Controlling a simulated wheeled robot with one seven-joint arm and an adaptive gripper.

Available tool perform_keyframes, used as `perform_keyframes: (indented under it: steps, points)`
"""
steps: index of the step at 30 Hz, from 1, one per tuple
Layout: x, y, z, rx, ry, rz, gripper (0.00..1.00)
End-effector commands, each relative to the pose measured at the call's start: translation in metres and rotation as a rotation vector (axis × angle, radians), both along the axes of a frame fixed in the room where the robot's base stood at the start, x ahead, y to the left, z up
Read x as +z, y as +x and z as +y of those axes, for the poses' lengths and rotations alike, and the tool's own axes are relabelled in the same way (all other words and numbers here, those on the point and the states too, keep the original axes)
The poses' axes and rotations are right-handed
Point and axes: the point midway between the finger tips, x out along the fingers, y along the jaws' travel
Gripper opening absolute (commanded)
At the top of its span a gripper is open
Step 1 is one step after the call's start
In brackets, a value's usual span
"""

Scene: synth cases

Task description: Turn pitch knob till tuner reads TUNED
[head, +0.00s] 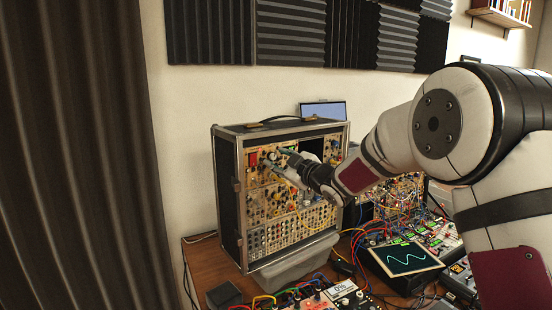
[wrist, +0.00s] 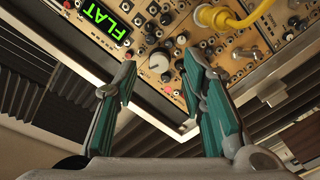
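The tuner display (wrist: 105,19) reads FLAT in green letters in the wrist view, at the upper left of the panel. A large pale knob (wrist: 161,59) sits on the panel between my fingertips; its label is too small to read, so I cannot tell if it is the pitch knob. My gripper (wrist: 158,66) is open, with one teal-padded finger on each side of the knob and visible gaps. In the head view my gripper (head: 284,160) is at the upper part of the upright synth case (head: 229,200), hiding part of its panel.
A yellow cable (wrist: 243,20) is plugged in right of the knob, near my right finger. Small knobs and sockets crowd the panel. In the head view, a screen with a wave trace (head: 405,258) and many patch cables stand right of the case. A grey bin (head: 290,265) sits below it.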

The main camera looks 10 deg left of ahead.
Motion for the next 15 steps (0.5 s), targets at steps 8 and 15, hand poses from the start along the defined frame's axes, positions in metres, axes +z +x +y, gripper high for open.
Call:
perform_keyframes:
  steps: [8,15]
  points:
    - [0.0,0.014,0.012,-0.001,0.0,0.001,0.38]
    - [0.0,0.015,0.012,-0.001,0.0,0.001,0.38]
